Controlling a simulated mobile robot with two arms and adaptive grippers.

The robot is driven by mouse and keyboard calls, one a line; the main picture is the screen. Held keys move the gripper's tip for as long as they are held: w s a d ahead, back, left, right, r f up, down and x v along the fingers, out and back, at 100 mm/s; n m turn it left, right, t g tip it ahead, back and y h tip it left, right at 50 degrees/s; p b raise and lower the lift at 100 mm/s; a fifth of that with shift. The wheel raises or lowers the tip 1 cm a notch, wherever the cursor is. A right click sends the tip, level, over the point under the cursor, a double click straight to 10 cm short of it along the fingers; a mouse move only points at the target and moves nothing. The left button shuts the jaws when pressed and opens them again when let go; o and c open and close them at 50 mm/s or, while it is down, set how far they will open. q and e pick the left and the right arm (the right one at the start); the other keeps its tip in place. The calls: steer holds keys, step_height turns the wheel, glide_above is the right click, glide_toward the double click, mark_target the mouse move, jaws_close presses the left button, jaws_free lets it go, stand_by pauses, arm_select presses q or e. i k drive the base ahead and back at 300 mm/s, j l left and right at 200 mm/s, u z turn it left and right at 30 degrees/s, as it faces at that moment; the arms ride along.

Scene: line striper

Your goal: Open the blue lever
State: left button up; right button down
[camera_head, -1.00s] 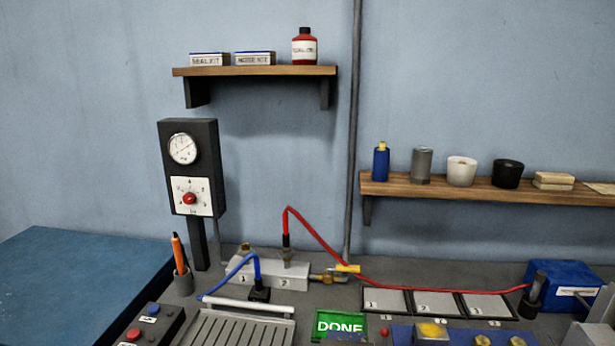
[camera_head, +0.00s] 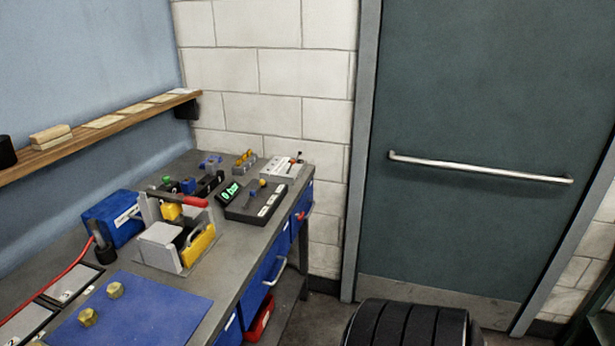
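Several small blue parts show on the workbench (camera_head: 262,233) in the head view. A blue handle-like part (camera_head: 210,161) sits on a small fitting at the back of the bench. A small blue piece (camera_head: 187,185) stands on a black block nearer the wall. A dark control box (camera_head: 256,203) with a green "0 bar" display carries a small lever with an orange-yellow knob (camera_head: 262,183). I cannot tell for certain which part is the blue lever, or its position. Neither of my grippers is in view.
A clamp fixture with a red handle (camera_head: 194,202) and yellow block stands mid-bench, beside a blue box (camera_head: 112,219). A blue mat (camera_head: 140,308) holds two brass nuts. A green door (camera_head: 480,130) is on the right. Blue drawers (camera_head: 268,276) line the bench front.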

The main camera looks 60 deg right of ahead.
mark_target(252, 193)
steer(key=z, duration=1.7)
